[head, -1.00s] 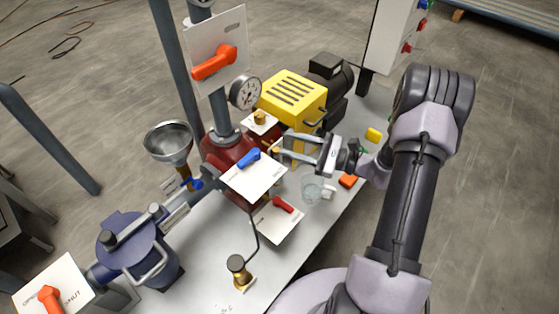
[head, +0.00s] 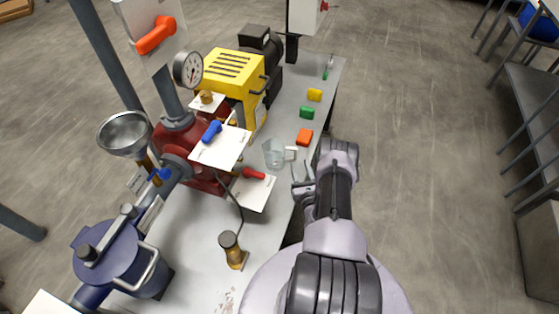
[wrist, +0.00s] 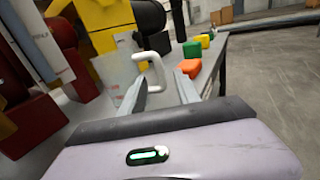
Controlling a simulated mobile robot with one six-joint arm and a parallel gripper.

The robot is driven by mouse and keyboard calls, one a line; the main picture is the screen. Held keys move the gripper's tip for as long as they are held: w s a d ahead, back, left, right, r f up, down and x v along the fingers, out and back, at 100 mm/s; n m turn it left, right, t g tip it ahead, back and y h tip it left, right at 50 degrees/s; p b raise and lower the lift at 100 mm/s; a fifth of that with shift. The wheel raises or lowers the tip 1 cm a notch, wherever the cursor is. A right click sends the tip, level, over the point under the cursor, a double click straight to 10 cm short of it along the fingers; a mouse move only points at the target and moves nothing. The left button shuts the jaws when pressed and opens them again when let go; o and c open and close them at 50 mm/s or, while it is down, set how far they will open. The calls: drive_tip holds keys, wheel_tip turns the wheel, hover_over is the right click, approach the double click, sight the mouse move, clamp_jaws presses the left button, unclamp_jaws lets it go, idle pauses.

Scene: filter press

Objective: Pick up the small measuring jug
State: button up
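The small measuring jug (head: 274,154) is clear, with a white handle (head: 291,153) on its right side. It stands upright on the grey bench top, right of the red pump. My gripper (head: 302,171) is at the bench's right edge, just short of the jug's handle and apart from it. In the wrist view the jug (wrist: 118,78) is faint ahead, its white handle (wrist: 150,72) showing above the space between my fingers (wrist: 160,90).
Orange (head: 304,137), green (head: 307,112) and yellow (head: 315,95) blocks lie beyond the jug along the right edge. A brass fitting (head: 233,250) is nearer. The floor right of the bench is clear.

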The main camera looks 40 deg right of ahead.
sight(296, 155)
drive_tip(key=b+x, duration=0.2)
drive_tip(key=x, duration=0.2)
drive_tip(key=shift+w+d+f, duration=0.1)
drive_tip(key=shift+w, duration=0.25)
drive_tip(key=shift+w+d, duration=0.25)
drive_tip(key=shift+w, duration=0.1)
clamp_jaws()
idle(0.7)
